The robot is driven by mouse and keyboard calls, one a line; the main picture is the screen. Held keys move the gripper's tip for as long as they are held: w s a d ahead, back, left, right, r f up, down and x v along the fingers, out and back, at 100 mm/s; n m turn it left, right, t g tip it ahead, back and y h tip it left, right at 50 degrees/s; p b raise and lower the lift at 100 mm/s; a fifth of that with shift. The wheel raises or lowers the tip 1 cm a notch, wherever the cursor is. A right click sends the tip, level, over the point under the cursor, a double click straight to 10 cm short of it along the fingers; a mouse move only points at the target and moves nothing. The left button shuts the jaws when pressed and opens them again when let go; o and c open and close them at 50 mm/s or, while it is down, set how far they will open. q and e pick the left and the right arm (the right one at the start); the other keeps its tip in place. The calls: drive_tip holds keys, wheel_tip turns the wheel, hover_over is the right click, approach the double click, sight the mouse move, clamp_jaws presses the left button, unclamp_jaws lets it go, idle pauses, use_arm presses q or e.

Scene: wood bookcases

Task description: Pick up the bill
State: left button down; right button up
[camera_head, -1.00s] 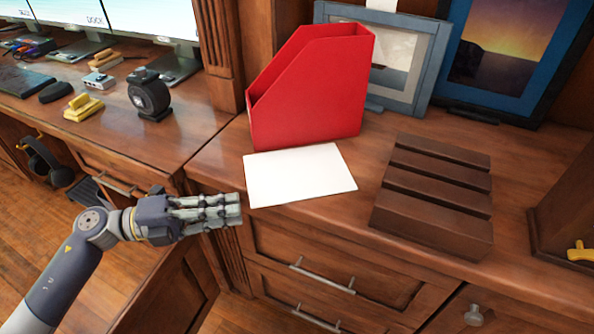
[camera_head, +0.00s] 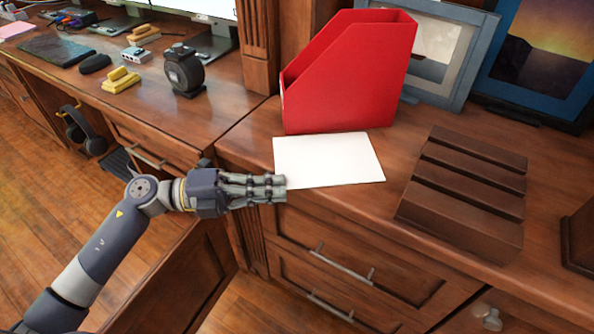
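The bill appears as a blank white sheet (camera_head: 330,158) lying flat on the wooden counter, in front of a red magazine holder. Its front left corner lies close to the counter's front edge. My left gripper (camera_head: 284,188) comes in from the left, its fingers stretched toward the sheet's front left corner. The fingertips overlap that corner in the picture; I cannot tell whether they touch it. The fingers lie close together from this angle, and their opening is not clear. My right gripper is not in view.
The red magazine holder (camera_head: 345,75) stands right behind the sheet. A dark slotted wooden block (camera_head: 465,195) sits to the right. Framed pictures (camera_head: 445,50) lean at the back. A black round device (camera_head: 184,72) and yellow blocks (camera_head: 120,80) stand on the left desk. Drawers (camera_head: 345,265) are below.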

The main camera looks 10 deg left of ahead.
use_arm(q)
wheel_tip(320, 180, up, 10)
drive_tip(key=p, duration=0.2)
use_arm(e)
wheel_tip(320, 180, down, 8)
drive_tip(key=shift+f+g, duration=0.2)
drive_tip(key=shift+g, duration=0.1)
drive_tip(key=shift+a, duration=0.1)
